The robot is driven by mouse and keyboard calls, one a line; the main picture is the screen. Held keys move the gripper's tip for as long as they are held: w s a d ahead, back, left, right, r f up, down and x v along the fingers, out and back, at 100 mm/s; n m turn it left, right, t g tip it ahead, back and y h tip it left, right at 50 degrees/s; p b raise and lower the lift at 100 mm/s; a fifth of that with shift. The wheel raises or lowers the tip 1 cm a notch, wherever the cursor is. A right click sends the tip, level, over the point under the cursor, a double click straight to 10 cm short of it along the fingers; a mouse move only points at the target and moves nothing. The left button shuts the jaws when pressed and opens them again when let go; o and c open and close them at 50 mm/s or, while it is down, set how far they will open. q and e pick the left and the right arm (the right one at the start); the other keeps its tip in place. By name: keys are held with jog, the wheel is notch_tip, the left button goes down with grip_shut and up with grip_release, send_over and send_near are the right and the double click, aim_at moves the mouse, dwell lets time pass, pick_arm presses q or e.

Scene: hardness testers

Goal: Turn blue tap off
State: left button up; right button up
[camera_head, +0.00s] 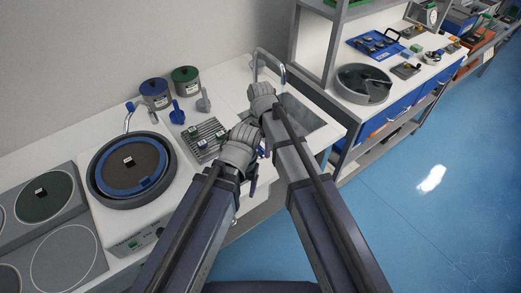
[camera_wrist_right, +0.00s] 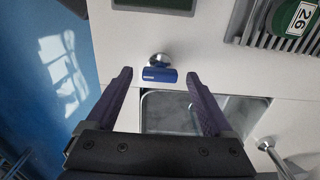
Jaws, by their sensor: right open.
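The blue tap (camera_wrist_right: 157,74) is a short blue bar handle on a round chrome base, with a pale label. It stands on the white counter near the sink corner. In the right wrist view my right gripper (camera_wrist_right: 160,77) is open. Its two dark purple fingers lie on either side of the handle, with a visible gap to each side. In the head view my arms largely hide the tap.
The steel sink (camera_head: 295,118) has a chrome spout (camera_head: 268,54) behind it. A ribbed rack (camera_head: 208,128) with several small weights is left of my arms. A round basin (camera_head: 101,190) with a blue ring is further left. The blue floor (camera_head: 430,215) is clear.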

jog(key=shift+f, duration=0.1)
jog(key=c, duration=1.4)
jog(key=shift+o, duration=0.2)
jog(key=n, duration=0.8)
jog(key=shift+n, duration=0.3)
jog(key=n, duration=0.4)
jog(key=shift+n, duration=0.3)
jog(key=n, duration=0.4)
jog(key=shift+n, duration=0.3)
